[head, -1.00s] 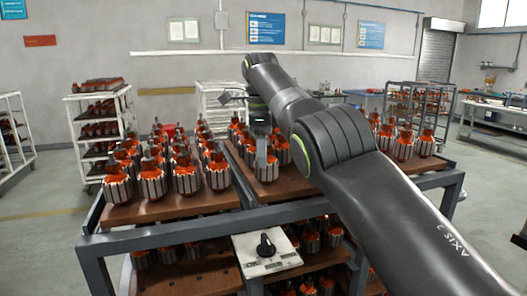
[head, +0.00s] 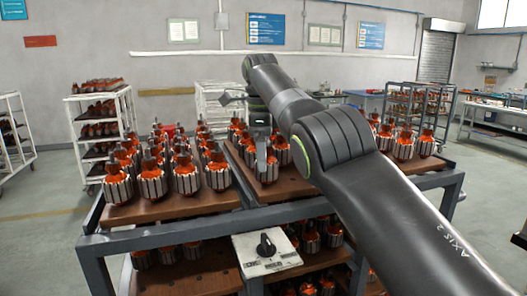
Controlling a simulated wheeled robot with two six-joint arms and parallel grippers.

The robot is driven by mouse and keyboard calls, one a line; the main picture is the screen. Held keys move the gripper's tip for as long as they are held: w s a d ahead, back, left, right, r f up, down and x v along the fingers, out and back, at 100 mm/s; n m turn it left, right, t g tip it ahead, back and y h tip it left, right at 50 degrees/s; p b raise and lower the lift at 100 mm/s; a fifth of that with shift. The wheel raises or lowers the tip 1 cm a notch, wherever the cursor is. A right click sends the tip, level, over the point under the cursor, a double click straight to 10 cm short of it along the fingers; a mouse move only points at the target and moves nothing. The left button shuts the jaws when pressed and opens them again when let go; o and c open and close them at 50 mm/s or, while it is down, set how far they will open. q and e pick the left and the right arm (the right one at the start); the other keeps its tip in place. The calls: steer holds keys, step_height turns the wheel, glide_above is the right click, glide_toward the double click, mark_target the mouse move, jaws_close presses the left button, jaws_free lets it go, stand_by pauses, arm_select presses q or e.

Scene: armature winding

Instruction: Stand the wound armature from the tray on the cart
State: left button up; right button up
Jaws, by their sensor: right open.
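The cart (head: 160,225) has a dark frame and brown boards with many wound armatures standing upright in rows. The armatures have orange windings and grey ribbed cores. My right gripper (head: 265,155) reaches over the middle of the cart top, pointing down and open. One armature (head: 267,174) stands upright on the board right at its fingertips. The fingers cover its upper part, so I cannot tell whether they touch it. My arm hides part of the board to the right. I cannot make out a separate tray. My left gripper is out of view.
More armatures (head: 186,178) stand close on the left board, and others (head: 405,140) on the right. The lower shelf (head: 190,284) holds more armatures. White racks (head: 100,125) stand behind.

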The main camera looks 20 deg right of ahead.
step_height(320, 180, up, 18)
steer(key=p, duration=1.6)
steer(key=shift+s+a+f+p, duration=0.15)
steer(key=shift+a+f+p, duration=0.05)
steer(key=shift+a+p, duration=0.15)
